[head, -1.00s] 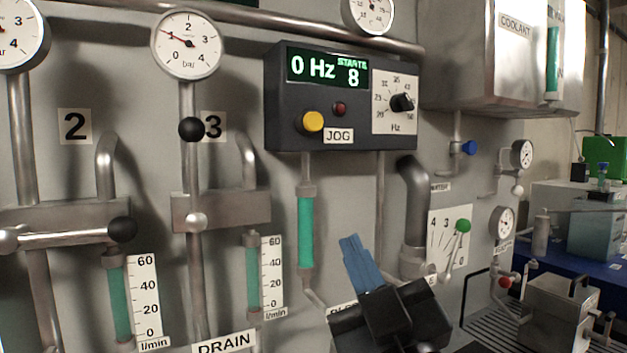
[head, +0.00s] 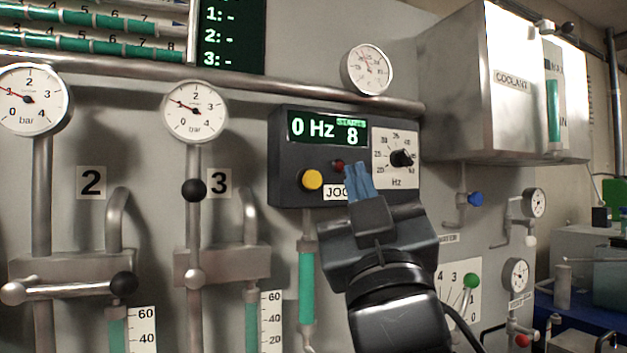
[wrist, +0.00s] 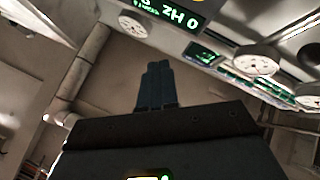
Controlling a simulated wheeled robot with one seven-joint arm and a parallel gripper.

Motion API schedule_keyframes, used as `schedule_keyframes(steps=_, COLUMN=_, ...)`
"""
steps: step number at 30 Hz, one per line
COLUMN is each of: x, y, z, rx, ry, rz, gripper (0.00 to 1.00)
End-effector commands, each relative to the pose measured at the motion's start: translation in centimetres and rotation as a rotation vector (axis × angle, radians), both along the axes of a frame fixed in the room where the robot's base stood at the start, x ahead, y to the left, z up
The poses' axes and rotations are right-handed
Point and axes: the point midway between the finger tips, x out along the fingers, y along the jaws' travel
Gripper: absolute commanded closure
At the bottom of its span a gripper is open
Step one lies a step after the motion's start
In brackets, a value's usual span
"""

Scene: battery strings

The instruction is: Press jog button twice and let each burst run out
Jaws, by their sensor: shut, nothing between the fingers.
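The yellow jog button (head: 312,180) sits on the lower left of a dark control box (head: 285,145), beside a JOG label (head: 334,192) that is partly covered by my fingers. The box display (head: 327,129) reads 0 Hz and starts 8. My gripper (head: 358,170) is shut and empty, its blue fingers pointing up in front of the box, to the right of the yellow button and apart from it. A small red lamp or button (head: 338,166) shows just left of the fingertips. In the wrist view the shut fingers (wrist: 157,85) stand in the middle, and the display (wrist: 172,14) appears upside down.
A frequency dial (head: 402,158) is on the box's right side. A pressure gauge (head: 194,111) and a black-knobbed valve (head: 193,189) are to the left. A steel coolant tank (head: 485,100) juts out at upper right. A green-knobbed lever (head: 471,281) is at lower right.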

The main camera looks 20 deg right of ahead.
Motion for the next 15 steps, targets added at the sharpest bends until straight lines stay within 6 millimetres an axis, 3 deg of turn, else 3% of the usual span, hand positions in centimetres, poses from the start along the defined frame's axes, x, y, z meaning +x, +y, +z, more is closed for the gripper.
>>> schedule_keyframes(steps=5, x=0.9, y=0.0, z=-0.1, rx=-0.001, ry=-0.001, rz=0.0, gripper=1.0)
schedule_keyframes(steps=15, x=5.3, y=0.0, z=-0.1, rx=0.0, ry=-0.001, rz=0.0, gripper=1.0)
